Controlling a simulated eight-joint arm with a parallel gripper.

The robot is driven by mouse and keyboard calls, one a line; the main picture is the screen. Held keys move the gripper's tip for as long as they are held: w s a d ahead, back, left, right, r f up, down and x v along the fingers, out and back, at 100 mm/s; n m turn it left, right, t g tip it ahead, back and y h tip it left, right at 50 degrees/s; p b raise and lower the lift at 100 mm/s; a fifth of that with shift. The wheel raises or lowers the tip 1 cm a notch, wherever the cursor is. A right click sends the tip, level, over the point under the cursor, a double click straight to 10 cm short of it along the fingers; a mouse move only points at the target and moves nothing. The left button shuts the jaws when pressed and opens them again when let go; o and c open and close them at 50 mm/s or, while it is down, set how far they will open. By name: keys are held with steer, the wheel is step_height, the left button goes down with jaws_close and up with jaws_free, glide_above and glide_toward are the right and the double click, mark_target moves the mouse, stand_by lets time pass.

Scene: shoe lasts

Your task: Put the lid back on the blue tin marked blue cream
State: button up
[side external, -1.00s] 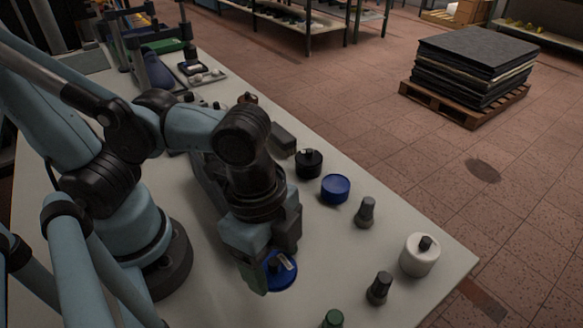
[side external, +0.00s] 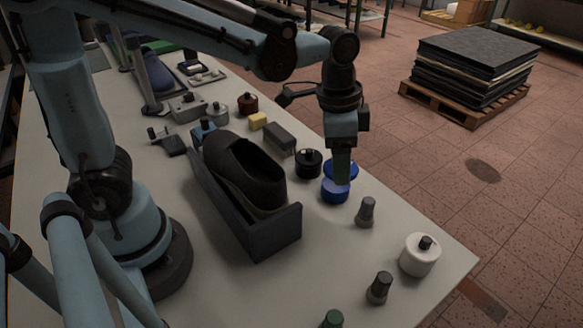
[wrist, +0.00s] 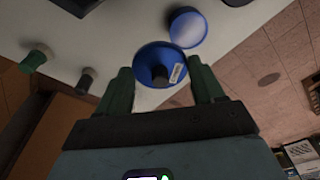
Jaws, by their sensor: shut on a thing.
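The blue lid (wrist: 150,58), with a dark knob and a pale label, is held between the green fingers of my gripper (wrist: 161,78). In the side view the lid (side external: 353,170) is partly hidden behind a finger of my gripper (side external: 342,181). The open blue tin (side external: 335,194) stands on the bench just below and in front of the lid. In the wrist view the tin (wrist: 188,27) shows a pale blue top, slightly off to one side of the lid. The lid looks raised and not aligned with the tin; the exact gap is hard to tell.
A black tin (side external: 308,164) and a grey block (side external: 279,138) stand left of the blue tin. A grey bottle (side external: 366,212) and a white pot (side external: 419,255) stand to its right. A black shoe (side external: 245,172) sits in a dark holder (side external: 276,236) nearer my base.

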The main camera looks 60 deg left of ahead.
steer(key=shift+n, duration=0.5)
steer(key=shift+w+a+f, duration=0.55)
steer(key=shift+a+f, duration=0.05)
steer(key=shift+f, duration=0.6)
steer(key=shift+w+a+f, duration=0.5)
steer(key=shift+a+f, duration=0.1)
steer(key=shift+f, duration=0.55)
steer(key=shift+w+a+f, duration=0.55)
steer(key=shift+a+f, duration=0.05)
steer(key=shift+f, duration=0.6)
steer(key=shift+f, duration=0.2)
steer(key=o, duration=1.1)
steer(key=shift+o, duration=0.3)
steer(key=shift+r, duration=0.1)
step_height(320, 180, up, 7)
